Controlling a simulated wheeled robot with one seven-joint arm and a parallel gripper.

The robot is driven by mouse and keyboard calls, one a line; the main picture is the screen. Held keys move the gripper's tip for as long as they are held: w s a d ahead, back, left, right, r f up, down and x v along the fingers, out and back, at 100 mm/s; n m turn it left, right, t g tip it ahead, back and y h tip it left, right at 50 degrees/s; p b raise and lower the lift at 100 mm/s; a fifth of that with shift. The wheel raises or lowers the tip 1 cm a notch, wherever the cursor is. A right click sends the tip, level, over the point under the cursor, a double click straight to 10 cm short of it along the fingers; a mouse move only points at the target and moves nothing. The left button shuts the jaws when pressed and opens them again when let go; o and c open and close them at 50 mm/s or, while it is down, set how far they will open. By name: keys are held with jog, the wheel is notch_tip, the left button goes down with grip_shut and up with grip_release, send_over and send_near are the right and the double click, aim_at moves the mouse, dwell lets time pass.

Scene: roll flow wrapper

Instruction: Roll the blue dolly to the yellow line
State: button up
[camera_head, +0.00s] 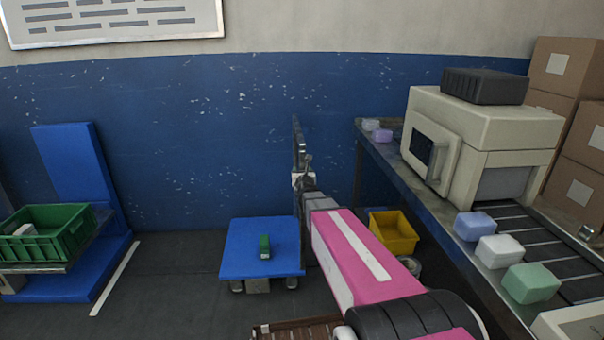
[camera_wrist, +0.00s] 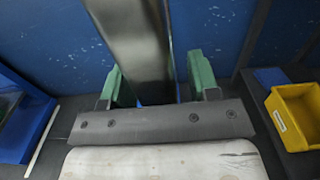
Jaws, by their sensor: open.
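The blue dolly (camera_head: 236,262) stands on the dark floor, with small wheels beneath and a small green item (camera_head: 264,246) on its deck. A grey metal upright (camera_head: 299,135) rises at its right edge, partly hidden by my arm. In the wrist view the upright (camera_wrist: 135,35) runs between the two green fingers of my gripper (camera_wrist: 160,82). The fingers are apart, one on each side of it; I cannot tell whether they touch it. A pale line (camera_head: 114,279) lies on the floor to the dolly's left; it looks white, and no clearly yellow line shows.
A blue stand (camera_head: 75,165) and a rack with a green crate (camera_head: 50,247) are beyond the line. A yellow bin (camera_head: 393,232) and a conveyor table (camera_head: 420,205) with a cream machine (camera_head: 480,120) stand right. The floor between dolly and line is clear.

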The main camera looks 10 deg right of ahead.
jog(key=s, duration=1)
jog(key=shift+s+a, duration=0.35)
jog(key=shift+a, duration=0.05)
